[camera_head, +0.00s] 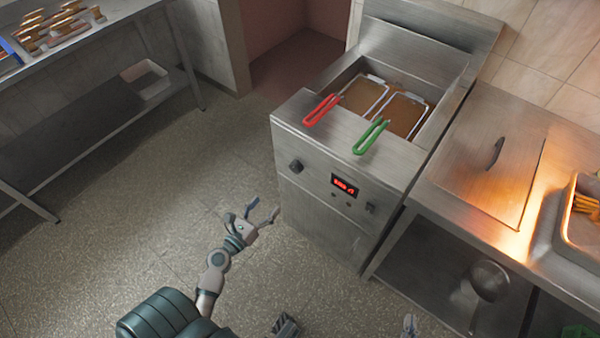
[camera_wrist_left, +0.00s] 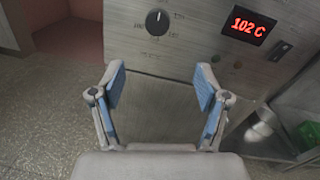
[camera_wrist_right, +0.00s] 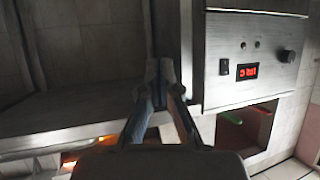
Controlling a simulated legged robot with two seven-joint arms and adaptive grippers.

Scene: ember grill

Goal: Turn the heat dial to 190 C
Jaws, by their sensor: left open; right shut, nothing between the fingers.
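The heat dial (camera_head: 296,166) is a round black knob on the fryer's steel front panel, left of the red display (camera_head: 344,186). In the left wrist view the dial (camera_wrist_left: 157,22) has a white pointer mark and small markings around it, and the display (camera_wrist_left: 249,25) reads 102 C. My left gripper (camera_head: 262,212) is open and empty, in front of and below the dial, apart from it. Its fingers (camera_wrist_left: 160,80) show in the left wrist view. My right gripper (camera_wrist_right: 162,72) is shut and empty; only its tip shows at the bottom of the head view (camera_head: 409,324).
Two fryer baskets with a red handle (camera_head: 322,109) and a green handle (camera_head: 371,137) sit in the fryer's top. A steel counter (camera_head: 480,130) with a tray stands to the right. A steel table (camera_head: 110,25) stands at far left. The floor between is clear.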

